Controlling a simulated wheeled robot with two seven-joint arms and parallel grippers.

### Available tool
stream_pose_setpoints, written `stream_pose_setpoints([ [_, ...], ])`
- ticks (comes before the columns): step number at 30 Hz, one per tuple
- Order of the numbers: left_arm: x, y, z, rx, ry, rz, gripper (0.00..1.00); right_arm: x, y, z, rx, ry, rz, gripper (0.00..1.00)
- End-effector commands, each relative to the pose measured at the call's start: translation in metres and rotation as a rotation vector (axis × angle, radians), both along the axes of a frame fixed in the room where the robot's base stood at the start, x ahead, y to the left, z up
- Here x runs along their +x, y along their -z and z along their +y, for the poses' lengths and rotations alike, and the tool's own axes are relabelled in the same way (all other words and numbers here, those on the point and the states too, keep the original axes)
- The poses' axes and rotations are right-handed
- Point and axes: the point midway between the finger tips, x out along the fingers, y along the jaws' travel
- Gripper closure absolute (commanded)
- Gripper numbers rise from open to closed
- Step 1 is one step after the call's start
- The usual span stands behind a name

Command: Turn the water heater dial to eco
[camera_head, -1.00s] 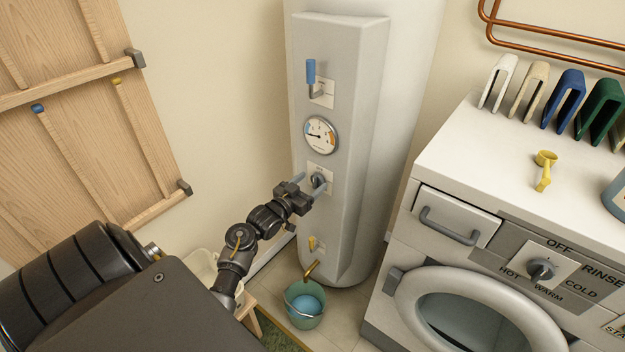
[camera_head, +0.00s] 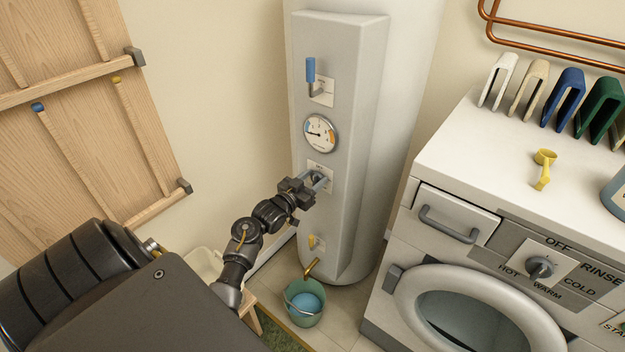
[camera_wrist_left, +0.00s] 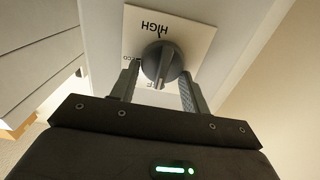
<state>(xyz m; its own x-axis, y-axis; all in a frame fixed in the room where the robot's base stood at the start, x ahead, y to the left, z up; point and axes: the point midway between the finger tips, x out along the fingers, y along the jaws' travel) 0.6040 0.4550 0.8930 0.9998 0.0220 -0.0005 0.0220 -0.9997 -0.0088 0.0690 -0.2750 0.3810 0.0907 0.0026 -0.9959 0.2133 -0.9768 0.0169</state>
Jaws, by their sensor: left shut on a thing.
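The water heater (camera_head: 352,150) is a tall white cylinder with a grey front panel. Its dial sits on a small white plate (camera_head: 326,168) below a round gauge, mostly hidden by my gripper in the head view. In the left wrist view the grey dial (camera_wrist_left: 161,62) has a raised grip. The plate reads HIGH at one side, with partly covered letters "CO" at the left and "F" below. My left gripper (camera_head: 317,181) is at the panel, its fingers (camera_wrist_left: 158,82) on either side of the dial, shut on it. My right gripper is not in view.
A blue-handled lever (camera_head: 310,72) and the gauge (camera_head: 320,134) are above the dial. A washing machine (camera_head: 450,265) stands right; a wooden rack (camera_head: 85,110) is on the left wall.

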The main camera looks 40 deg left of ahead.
Motion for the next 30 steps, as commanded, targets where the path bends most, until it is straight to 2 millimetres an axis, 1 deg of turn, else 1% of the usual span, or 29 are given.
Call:
stream_pose_setpoints([
  [5,0.0,0.001,-0.001,0.051,0.001,0.002,0.77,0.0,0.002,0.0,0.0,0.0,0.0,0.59],
  [11,0.0,0.001,-0.002,0.18,0.001,0.004,0.77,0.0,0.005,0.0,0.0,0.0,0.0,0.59],
  [30,0.0,0.005,-0.009,0.782,0.002,0.017,0.77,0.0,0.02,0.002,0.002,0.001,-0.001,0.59],
])
